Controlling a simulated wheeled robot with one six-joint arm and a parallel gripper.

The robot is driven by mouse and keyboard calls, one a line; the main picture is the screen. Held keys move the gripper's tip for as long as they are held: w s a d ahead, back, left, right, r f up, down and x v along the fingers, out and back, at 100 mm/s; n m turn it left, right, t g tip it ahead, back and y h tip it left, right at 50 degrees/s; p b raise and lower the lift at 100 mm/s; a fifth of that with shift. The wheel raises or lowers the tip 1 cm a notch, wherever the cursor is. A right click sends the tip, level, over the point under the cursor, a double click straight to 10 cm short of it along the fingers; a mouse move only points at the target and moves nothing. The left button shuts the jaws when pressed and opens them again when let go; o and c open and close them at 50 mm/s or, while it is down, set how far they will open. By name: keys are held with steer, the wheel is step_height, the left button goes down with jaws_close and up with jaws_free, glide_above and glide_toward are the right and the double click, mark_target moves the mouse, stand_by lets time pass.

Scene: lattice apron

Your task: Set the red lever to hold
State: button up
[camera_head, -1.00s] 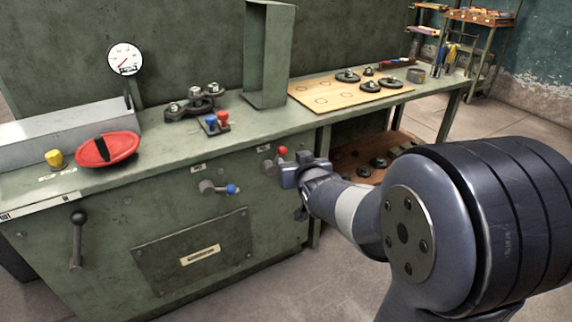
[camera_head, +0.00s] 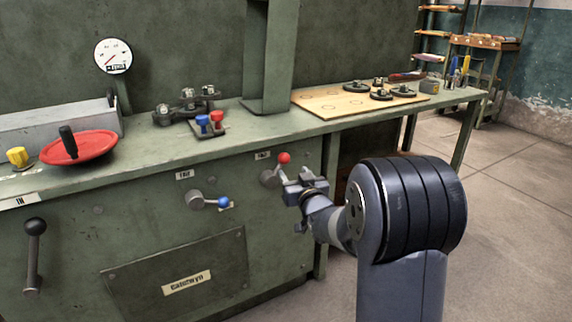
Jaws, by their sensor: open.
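The red lever is on the front panel of the green bench, with a grey hub and a red ball knob (camera_head: 284,158). Its arm points up and slightly right from the hub (camera_head: 269,178). My gripper (camera_head: 287,181) is open, just below and right of the red knob, close to the lever's arm. I cannot tell whether it touches the lever. The fingers are small and partly hidden by the gripper body.
A blue-knobbed lever (camera_head: 223,202) is left of the red one on the same panel. The bench top (camera_head: 160,150) bears a red handwheel (camera_head: 80,148), small red and blue knobs and a wooden board (camera_head: 320,97). Floor at right is clear.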

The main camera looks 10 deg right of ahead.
mark_target(286, 161)
steer(key=w, duration=0.3)
steer(key=w+b, duration=0.1)
steer(key=w, duration=0.2)
steer(key=w+a, duration=0.1)
steer(key=w, duration=0.2)
steer(key=shift+b, duration=0.3)
steer(key=shift+s, duration=0.1)
steer(key=shift+c, duration=0.5)
jaws_close()
